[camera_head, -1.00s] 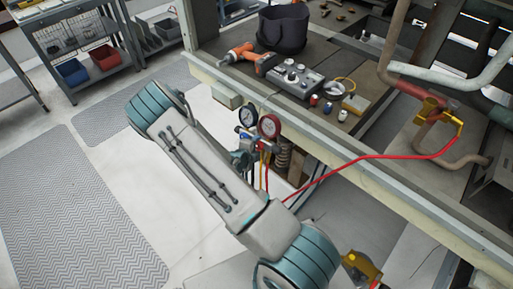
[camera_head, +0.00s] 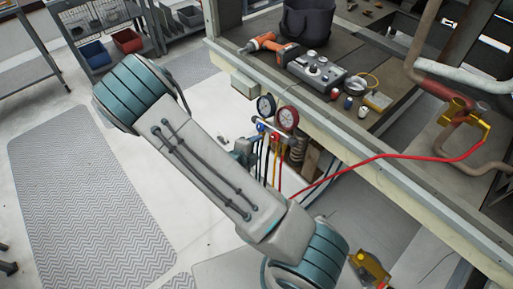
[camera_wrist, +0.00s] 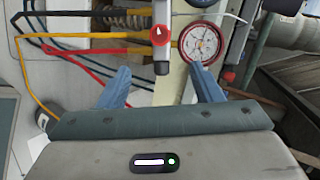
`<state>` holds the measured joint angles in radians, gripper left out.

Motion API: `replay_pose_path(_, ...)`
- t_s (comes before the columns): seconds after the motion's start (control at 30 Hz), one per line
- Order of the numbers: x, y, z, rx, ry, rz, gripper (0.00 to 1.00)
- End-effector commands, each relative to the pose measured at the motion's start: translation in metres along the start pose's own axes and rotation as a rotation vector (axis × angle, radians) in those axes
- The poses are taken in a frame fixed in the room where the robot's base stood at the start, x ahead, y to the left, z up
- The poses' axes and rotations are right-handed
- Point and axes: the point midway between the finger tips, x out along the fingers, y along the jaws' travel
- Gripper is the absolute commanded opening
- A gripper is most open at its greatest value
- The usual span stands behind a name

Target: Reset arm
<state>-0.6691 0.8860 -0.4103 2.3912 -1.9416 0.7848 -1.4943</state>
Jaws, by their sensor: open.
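My arm crosses the middle of the head view. My gripper (camera_wrist: 165,88) shows in the wrist view with its two blue fingers spread apart and nothing between them. A red-rimmed gauge (camera_wrist: 200,43) lies just beyond the right fingertip in the wrist view. In the head view the red gauge (camera_head: 286,118) and a dark gauge (camera_head: 266,106) hang at the bench edge beside my arm.
A bench (camera_head: 400,160) holds an orange drill (camera_head: 262,42), a grey box (camera_head: 316,70) and a black bucket (camera_head: 308,22). A red hose (camera_head: 400,156) runs from the gauges to a yellow valve (camera_head: 465,122). Open floor (camera_head: 205,220) lies left, with a grey mat (camera_head: 80,190).

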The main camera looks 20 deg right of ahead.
Motion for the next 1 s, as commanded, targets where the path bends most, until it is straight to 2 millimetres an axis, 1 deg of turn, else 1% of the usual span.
replay_pose_path(0.33, 0.0, -0.001, 0.0, 0.01, 0.002, 0.0, 0.59)
replay_pose_path(0.37, 0.0, -0.002, -0.001, 0.024, 0.006, 0.001, 0.59)
replay_pose_path(0.47, -0.004, -0.013, -0.006, 0.139, 0.034, 0.004, 0.59)
replay_pose_path(0.57, -0.012, -0.031, -0.017, 0.365, 0.09, 0.011, 0.59)
replay_pose_path(0.7, -0.029, -0.058, -0.04, 0.779, 0.205, 0.019, 0.59)
replay_pose_path(0.87, -0.051, -0.081, -0.067, 1.247, 0.348, 0.02, 0.59)
replay_pose_path(1.0, -0.075, -0.096, -0.09, 1.643, 0.487, 0.015, 0.59)
